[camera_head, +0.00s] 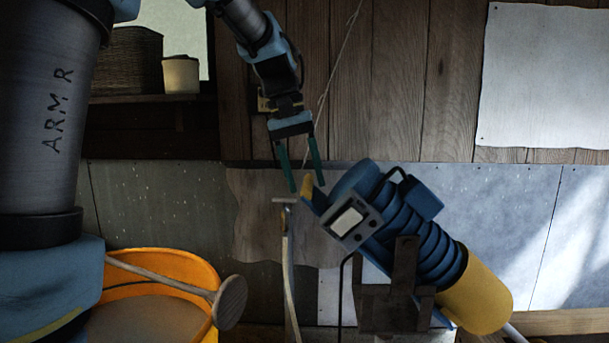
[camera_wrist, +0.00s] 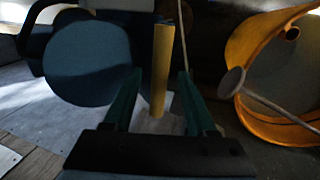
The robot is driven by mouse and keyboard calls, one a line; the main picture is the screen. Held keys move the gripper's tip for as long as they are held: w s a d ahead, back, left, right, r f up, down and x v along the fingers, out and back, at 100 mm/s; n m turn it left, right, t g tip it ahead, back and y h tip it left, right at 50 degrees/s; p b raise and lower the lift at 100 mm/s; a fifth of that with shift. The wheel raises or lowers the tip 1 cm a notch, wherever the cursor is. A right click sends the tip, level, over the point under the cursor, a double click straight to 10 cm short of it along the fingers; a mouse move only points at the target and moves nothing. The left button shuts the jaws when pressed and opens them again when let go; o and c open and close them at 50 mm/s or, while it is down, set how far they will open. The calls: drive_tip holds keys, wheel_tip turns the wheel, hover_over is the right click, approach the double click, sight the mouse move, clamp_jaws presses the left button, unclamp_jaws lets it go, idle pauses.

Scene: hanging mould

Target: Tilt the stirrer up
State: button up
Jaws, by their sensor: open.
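The stirrer (camera_head: 422,243) is a blue ribbed motor body with a yellow end (camera_head: 478,297) at the lower right. It leans on a dark wooden stand, its blue head end up at the left. A short yellow handle (camera_head: 307,187) sticks out from its upper left end; it also shows in the wrist view (camera_wrist: 163,60). My gripper (camera_head: 305,178) points down at this handle. Its green fingers are open, and in the wrist view the handle appears between them (camera_wrist: 158,78). I cannot tell whether either finger touches it.
An orange tub (camera_head: 175,262) with a long-handled mallet-like tool (camera_head: 230,302) across it stands at the lower left. A thin upright post (camera_head: 288,265) is just left of the stirrer. A shelf with a basket (camera_head: 128,62) and a pot (camera_head: 181,75) is behind.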

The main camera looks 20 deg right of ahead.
clamp_jaws()
idle(1.3)
